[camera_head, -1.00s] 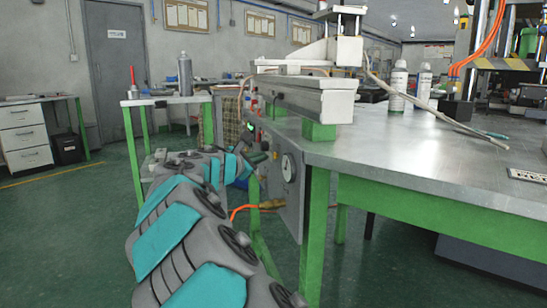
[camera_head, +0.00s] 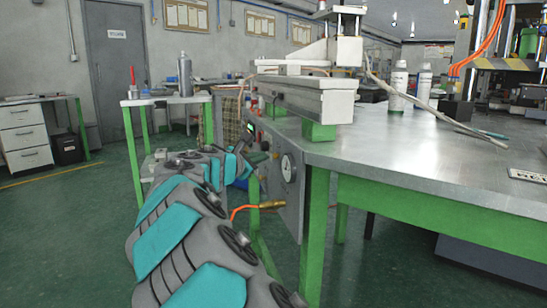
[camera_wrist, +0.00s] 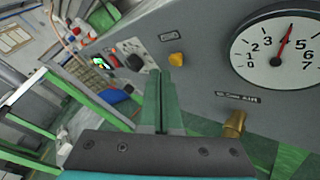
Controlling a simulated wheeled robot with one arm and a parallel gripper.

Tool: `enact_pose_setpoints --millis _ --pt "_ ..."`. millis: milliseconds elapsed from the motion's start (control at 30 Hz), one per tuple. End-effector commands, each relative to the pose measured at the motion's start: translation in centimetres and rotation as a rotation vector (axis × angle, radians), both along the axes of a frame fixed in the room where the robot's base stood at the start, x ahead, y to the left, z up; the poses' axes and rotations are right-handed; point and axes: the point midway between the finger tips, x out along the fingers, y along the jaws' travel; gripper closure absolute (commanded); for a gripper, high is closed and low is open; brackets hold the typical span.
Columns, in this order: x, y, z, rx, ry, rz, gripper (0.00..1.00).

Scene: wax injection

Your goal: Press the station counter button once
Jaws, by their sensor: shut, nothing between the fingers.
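In the wrist view, the grey station panel (camera_wrist: 205,35) carries a small green-lit display (camera_wrist: 103,63), a red button (camera_wrist: 114,60), a black knob (camera_wrist: 134,62) and a yellow knob (camera_wrist: 176,60). I cannot read which control is the counter button. My gripper (camera_wrist: 161,75) is shut and empty, its green fingers pointing toward the panel below and left of the yellow knob. Contact with any control cannot be made out. In the head view, the panel's side (camera_head: 291,215) shows under the bench, and my arm mostly hides the gripper and the controls.
A round pressure gauge (camera_wrist: 278,48) and a brass fitting (camera_wrist: 235,123) sit right of my fingers. An orange hose (camera_head: 241,209) leaves the panel low down. The metal-topped bench (camera_head: 420,155) with green legs stands right of my arm. Open floor (camera_head: 70,215) lies left.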

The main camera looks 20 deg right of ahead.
Motion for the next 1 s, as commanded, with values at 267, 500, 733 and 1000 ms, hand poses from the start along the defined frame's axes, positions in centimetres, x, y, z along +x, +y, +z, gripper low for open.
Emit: enact_pose_setpoints --millis 267,500,733,1000 --pt "0.0 -0.9 0.1 0.000 0.001 -0.004 1.00" --pt "0.0 -0.9 0.0 0.000 0.000 -0.001 1.00" --pt "0.0 -0.9 0.0 0.000 0.000 -0.001 1.00" --pt "0.0 -1.2 0.0 0.000 0.000 -0.001 1.00"
